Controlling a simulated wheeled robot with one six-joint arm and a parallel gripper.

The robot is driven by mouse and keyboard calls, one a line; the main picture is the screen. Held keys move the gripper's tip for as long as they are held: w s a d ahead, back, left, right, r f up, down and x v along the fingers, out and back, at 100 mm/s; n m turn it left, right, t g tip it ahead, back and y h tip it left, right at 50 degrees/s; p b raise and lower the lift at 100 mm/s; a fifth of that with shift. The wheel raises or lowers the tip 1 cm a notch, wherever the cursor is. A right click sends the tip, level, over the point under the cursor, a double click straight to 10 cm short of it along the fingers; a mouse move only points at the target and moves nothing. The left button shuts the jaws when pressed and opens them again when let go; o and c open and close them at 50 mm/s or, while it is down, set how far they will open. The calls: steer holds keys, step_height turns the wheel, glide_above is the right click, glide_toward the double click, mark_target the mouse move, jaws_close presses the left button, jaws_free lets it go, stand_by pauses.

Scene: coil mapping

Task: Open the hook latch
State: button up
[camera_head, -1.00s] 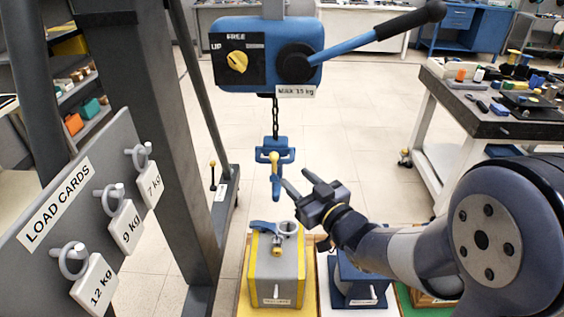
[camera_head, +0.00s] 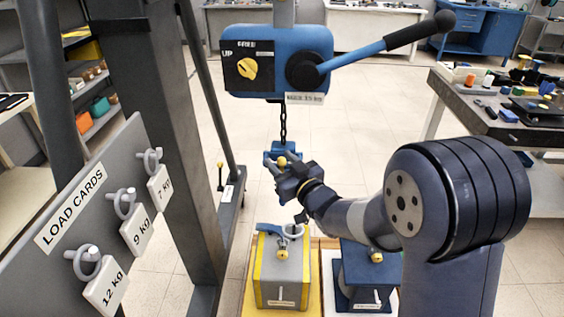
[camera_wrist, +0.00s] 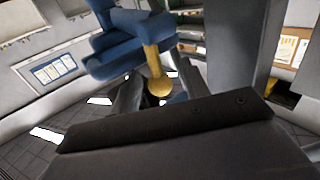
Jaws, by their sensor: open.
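The blue hook block (camera_head: 283,148) hangs on a dark chain (camera_head: 283,120) below the blue hoist. Its latch has a yellow ball-ended lever (camera_head: 282,161). In the wrist view the yellow lever (camera_wrist: 155,65) comes down from the blue hook body (camera_wrist: 125,45), and its ball end shows just beyond my gripper's dark fingers. My gripper (camera_head: 277,171) is open at the front of the hook block, close to the lever. Whether a finger touches the lever cannot be told. The lower part of the hook is hidden behind my gripper in the head view.
The hoist (camera_head: 275,62) has a yellow knob and a long lever arm. A grey-yellow weight (camera_head: 282,275) and a blue weight (camera_head: 368,275) stand below. The load card board (camera_head: 85,215) and a dark post (camera_head: 165,130) are at left. A workbench (camera_head: 480,115) is at right.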

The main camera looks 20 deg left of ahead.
jaws_close()
stand_by(0.3)
steer(key=shift+r, duration=0.1)
steer(key=shift+w+a+r+m+h+p, duration=0.1)
steer(key=shift+w+r+m+h+p, duration=0.35)
steer(key=shift+p, duration=0.75)
steer(key=shift+w+g+b, duration=0.15)
steer(key=shift+g+b, duration=0.15)
steer(key=shift+w+r, duration=0.1)
steer(key=shift+r, duration=0.15)
steer(key=shift+a, duration=0.1)
jaws_free()
steer(key=shift+f, duration=0.1)
